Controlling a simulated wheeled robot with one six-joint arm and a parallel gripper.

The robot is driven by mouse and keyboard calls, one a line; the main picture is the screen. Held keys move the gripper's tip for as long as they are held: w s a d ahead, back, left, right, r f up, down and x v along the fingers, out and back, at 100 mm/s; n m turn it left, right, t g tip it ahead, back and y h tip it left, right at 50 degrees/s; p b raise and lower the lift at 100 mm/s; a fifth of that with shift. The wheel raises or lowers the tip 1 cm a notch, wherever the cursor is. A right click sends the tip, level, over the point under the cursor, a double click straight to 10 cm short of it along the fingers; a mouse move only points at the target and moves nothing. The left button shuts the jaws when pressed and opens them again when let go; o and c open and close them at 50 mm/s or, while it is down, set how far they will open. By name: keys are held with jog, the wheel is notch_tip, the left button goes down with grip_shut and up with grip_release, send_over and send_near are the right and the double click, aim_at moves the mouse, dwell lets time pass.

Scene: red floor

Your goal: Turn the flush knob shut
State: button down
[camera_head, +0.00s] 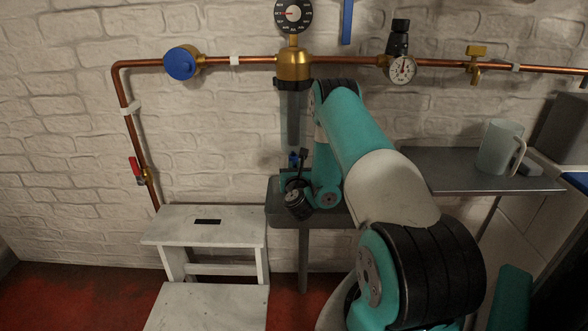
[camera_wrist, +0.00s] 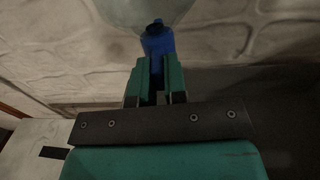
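The blue flush knob (camera_wrist: 158,41) is under the clear bowl (camera_wrist: 142,9) of the filter in the wrist view. In the head view the knob (camera_head: 293,160) is a small blue patch below the filter bowl (camera_head: 291,118) and its brass head (camera_head: 293,66). My gripper (camera_wrist: 158,68) has its two teal fingers on either side of the knob's lower part, and blue fills the space between them. It looks shut on the knob, though the contact faces are hidden. In the head view my gripper (camera_head: 296,172) is small and dark, just below the filter.
A copper pipe (camera_head: 340,60) runs along the brick wall, with a blue round knob (camera_head: 181,63), a gauge (camera_head: 402,68) and a red-handled valve (camera_head: 136,171). A white step stool (camera_head: 204,225) stands left of my arm. A jug (camera_head: 499,147) stands on a grey shelf (camera_head: 450,180) at right.

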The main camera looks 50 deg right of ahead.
jog(key=p, duration=0.2)
jog(key=shift+w+a+r+g+p, duration=0.1)
jog(key=shift+w+r+g+p, duration=0.05)
jog(key=shift+r+g+p, duration=0.2)
jog(key=shift+r+m+h+p, duration=0.1)
jog(key=shift+m+h+p, duration=0.2)
jog(key=shift+p, duration=0.25)
jog(key=shift+f+g+p, duration=0.2)
jog(key=shift+g+p, duration=0.05)
jog(key=shift+p, duration=0.4)
jog(key=shift+f, duration=0.15)
jog(key=c, duration=1.2)
grip_release()
jog(key=shift+o, duration=0.2)
jog(key=shift+a, duration=0.1)
